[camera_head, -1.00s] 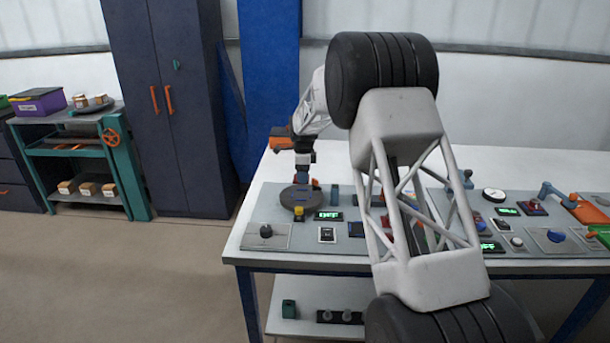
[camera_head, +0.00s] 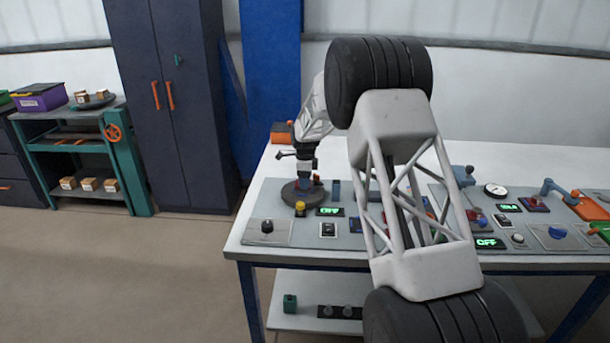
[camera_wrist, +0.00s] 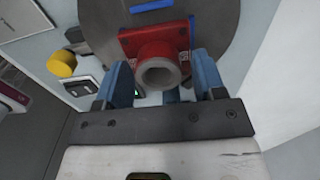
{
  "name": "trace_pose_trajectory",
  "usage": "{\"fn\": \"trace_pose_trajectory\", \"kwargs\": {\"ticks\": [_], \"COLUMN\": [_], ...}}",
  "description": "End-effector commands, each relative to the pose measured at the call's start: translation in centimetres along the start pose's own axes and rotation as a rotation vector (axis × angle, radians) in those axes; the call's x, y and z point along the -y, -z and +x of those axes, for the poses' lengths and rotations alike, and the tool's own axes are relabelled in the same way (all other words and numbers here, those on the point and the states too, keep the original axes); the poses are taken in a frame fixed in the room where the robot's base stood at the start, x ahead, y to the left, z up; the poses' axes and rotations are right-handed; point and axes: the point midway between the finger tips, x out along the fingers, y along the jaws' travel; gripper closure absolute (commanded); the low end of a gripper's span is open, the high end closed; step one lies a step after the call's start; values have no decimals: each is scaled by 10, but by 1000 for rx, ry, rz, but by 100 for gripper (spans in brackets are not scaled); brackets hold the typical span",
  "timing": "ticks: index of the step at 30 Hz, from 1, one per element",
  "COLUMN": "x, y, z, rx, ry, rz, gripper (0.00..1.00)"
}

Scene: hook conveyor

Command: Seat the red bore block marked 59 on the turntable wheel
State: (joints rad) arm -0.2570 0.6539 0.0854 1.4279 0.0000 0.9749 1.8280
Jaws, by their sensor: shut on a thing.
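The red bore block (camera_wrist: 153,40) is in the wrist view, with its round collar and grey bore facing the camera between my two blue fingers. My gripper (camera_wrist: 162,75) is shut on it. The dark grey turntable wheel (camera_wrist: 222,25) lies behind the block and has blue marks on its face. Whether the block touches the wheel or is a little above it I cannot tell. The number on the block is not readable. In the head view my gripper (camera_head: 304,181) is low over the wheel (camera_head: 291,196), and only a small bit of red shows there.
A yellow knob (camera_wrist: 61,64) stands beside the wheel. My arm hides the panel's middle. A gauge (camera_head: 495,190) and levers stand at the right.

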Motion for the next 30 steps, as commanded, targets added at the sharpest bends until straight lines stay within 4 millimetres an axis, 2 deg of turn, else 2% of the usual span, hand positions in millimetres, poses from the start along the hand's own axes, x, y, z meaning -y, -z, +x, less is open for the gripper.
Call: {"fn": "trace_pose_trajectory", "kwargs": {"ticks": [9,30], "x": [0,0], "y": [0,0], "z": [10,10], "rx": [0,0], "ry": [2,2], "rz": [0,0], "gripper": [70,70]}}
